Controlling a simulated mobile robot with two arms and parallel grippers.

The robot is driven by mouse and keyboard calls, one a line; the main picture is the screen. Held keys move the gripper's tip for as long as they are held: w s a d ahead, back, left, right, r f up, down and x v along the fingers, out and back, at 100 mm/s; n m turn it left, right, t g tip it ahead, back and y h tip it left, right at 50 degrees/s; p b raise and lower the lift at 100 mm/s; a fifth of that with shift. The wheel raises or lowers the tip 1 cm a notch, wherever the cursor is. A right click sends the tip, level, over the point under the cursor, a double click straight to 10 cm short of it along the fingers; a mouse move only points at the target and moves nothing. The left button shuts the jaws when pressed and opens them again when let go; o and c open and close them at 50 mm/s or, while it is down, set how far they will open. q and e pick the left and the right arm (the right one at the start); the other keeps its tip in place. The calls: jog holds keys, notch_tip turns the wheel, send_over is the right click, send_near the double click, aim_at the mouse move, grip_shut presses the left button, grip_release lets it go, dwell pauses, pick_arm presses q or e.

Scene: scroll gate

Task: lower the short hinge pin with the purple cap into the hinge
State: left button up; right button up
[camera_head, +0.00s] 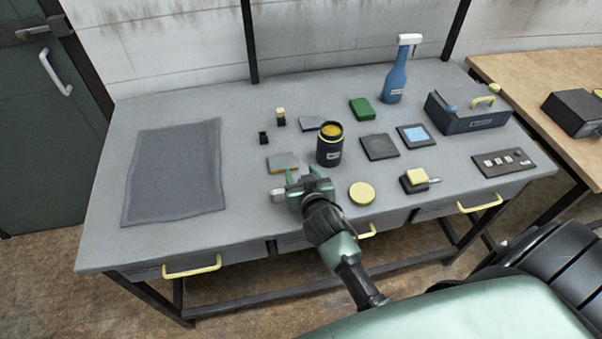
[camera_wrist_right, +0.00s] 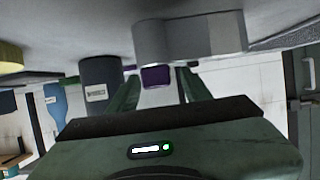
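My right gripper (camera_head: 301,178) is low over the front middle of the grey bench, its two green fingers apart and pointing to the back. In the right wrist view, which is upside down, a purple cap (camera_wrist_right: 156,77) shows in the gap between the fingers (camera_wrist_right: 157,78). I see no clear contact on it. A grey block (camera_wrist_right: 190,36) close to the camera hides whatever is under the cap. In the head view the cap and pin cannot be made out. Two small dark blocks, one plain (camera_head: 264,138) and one with a cream top (camera_head: 281,118), stand behind the gripper. My left gripper is not in view.
A yellow disc (camera_head: 362,193) lies to the right. A blue spray bottle (camera_head: 396,80) and toolbox (camera_head: 468,112) are farther back. A dark mat (camera_head: 174,170) covers the left.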

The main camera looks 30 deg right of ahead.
jog(key=shift+s, duration=0.1)
jog(key=shift+s+a, duration=0.1)
jog(key=shift+s, duration=0.2)
jog(key=b+v, duration=0.1)
jog(key=v, duration=0.6)
jog(key=shift+r, duration=0.15)
